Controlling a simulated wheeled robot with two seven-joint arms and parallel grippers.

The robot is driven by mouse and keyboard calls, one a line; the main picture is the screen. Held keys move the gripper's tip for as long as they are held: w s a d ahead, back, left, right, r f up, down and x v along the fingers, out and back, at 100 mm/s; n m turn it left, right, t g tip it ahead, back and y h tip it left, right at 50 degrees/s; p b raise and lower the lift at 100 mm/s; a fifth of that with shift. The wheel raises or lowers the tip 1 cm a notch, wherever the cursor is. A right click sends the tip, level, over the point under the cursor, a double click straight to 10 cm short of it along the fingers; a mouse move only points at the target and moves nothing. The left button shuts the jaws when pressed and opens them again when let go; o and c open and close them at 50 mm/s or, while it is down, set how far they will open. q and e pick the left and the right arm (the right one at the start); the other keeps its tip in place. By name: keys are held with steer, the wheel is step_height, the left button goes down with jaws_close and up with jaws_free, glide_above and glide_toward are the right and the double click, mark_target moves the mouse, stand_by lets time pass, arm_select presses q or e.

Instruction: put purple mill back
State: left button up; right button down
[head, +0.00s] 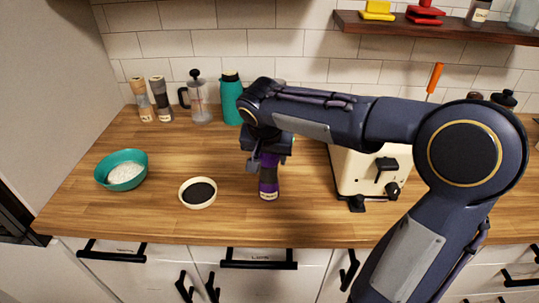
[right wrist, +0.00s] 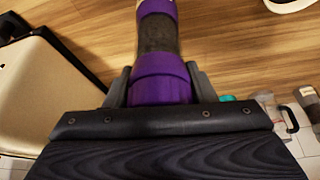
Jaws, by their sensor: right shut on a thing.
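The purple mill (head: 268,187) is upright over the front middle of the counter, in my right gripper (head: 266,155). Its purple and dark lower body shows below the fingers; its upper part is hidden by the gripper. In the right wrist view the two fingers press on both sides of the mill's purple section (right wrist: 160,80). I cannot tell if its base touches the counter. My left gripper is not in view.
Two other mills, one tan (head: 141,98) and one dark (head: 161,98), stand at the back left beside a French press (head: 199,102) and a teal flask (head: 231,98). A teal bowl (head: 106,179), a cream dish (head: 186,202) and a cream toaster (head: 349,178) flank the mill.

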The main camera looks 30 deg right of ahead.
steer(key=c, duration=0.6)
jaws_free()
steer(key=shift+r+p, duration=0.3)
steer(key=shift+r, duration=0.1)
steer(key=v, duration=1.2)
steer(key=s+a+f+n+y, duration=0.1)
steer(key=s+f+n+y, duration=0.1)
steer(key=s+f, duration=0.3)
steer(key=s+a+f+n+t+y, duration=0.1)
steer(key=s+a+f+n+y, duration=0.1)
steer(key=s+f, duration=0.3)
steer(key=s+a+f+n+t+y, duration=0.1)
steer(key=s+a+f+n+y, duration=0.1)
steer(key=s+f, duration=0.3)
steer(key=shift+s+f+y, duration=0.2)
steer(key=shift+s+y, duration=0.1)
steer(key=shift+s, duration=1.8)
